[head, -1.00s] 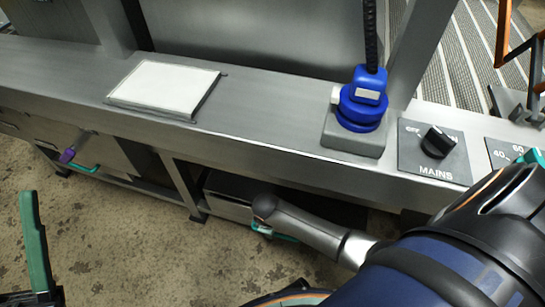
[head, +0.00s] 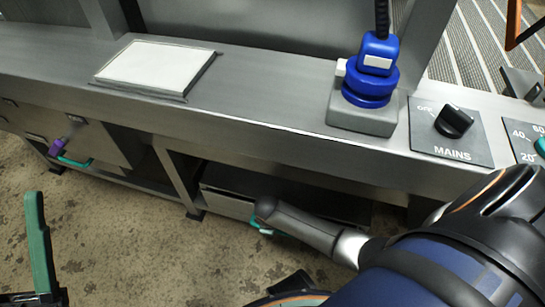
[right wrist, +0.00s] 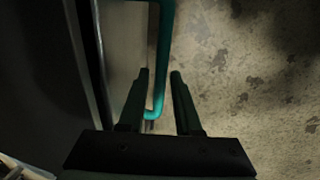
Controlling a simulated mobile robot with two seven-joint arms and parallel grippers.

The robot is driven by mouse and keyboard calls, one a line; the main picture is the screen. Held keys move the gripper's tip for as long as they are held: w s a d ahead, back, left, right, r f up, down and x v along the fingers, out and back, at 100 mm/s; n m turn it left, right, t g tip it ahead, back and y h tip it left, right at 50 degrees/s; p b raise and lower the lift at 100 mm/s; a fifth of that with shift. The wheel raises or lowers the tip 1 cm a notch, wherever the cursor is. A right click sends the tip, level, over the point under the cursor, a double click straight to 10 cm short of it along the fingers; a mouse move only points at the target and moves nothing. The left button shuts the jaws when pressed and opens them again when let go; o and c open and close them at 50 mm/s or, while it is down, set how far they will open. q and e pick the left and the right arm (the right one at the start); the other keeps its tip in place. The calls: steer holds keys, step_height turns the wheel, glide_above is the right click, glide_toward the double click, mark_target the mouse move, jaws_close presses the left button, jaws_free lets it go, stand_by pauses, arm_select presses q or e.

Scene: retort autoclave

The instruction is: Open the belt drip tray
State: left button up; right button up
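In the head view a low metal tray front (head: 226,204) sits under the bench, with a teal handle (head: 262,228) on its front. I take this as the belt drip tray. My right arm covers its right part and hides the right gripper there. In the right wrist view the right gripper (right wrist: 160,75) is open, with the teal handle (right wrist: 162,50) running between its two fingers. The fingers do not look closed on it. My left gripper (head: 40,245) is at the lower left of the head view, away from the bench; only one teal finger shows clearly.
The bench (head: 270,125) carries a white panel (head: 155,65), a blue connector (head: 370,80) on a grey block and a MAINS switch (head: 453,121). A second teal handle (head: 74,162) with a purple part is at the left. Open floor (head: 130,235) lies in front.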

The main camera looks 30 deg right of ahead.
jaws_close()
stand_by(1.1)
